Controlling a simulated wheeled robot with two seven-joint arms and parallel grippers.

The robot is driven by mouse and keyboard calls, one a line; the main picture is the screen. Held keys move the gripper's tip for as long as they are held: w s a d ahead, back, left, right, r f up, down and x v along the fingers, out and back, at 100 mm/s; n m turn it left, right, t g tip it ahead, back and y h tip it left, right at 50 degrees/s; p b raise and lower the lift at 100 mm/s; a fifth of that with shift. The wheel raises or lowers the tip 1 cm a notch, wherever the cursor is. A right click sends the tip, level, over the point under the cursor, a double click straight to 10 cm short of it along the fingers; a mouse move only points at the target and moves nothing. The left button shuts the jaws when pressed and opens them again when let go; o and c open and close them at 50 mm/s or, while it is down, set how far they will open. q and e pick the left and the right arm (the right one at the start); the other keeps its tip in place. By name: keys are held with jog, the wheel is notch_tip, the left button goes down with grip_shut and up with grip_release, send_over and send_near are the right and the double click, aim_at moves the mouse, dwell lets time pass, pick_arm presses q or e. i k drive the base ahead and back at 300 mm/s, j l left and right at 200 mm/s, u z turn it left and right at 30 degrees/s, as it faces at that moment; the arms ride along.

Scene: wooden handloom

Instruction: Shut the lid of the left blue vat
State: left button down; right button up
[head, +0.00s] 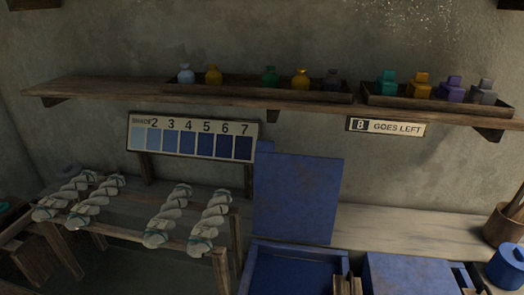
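The left blue vat (252,262) is at the bottom centre of the head view, cut off by the lower edge. Its flat blue lid (298,198) stands upright at the back of the vat, so the vat is open. The inside looks dark blue; I cannot tell how deep it is. A second blue vat (408,272) stands to its right with a flat blue top that looks shut. Neither of my grippers is in view.
White skeins (180,217) hang on a wooden rack (222,268) left of the open vat. A numbered shade board (193,137) stands behind. A shelf (120,90) with bottles and a "B goes left" sign (385,127) runs above. A wooden pot (503,226) stands right.

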aim_at(296, 198)
jog(key=k+l+u, duration=0.15)
jog(key=l+u, duration=0.25)
jog(key=k+l+u, duration=0.2)
jog(key=u, duration=0.25)
jog(key=k+l+u, duration=0.25)
jog(key=u, duration=0.15)
jog(key=l, duration=0.15)
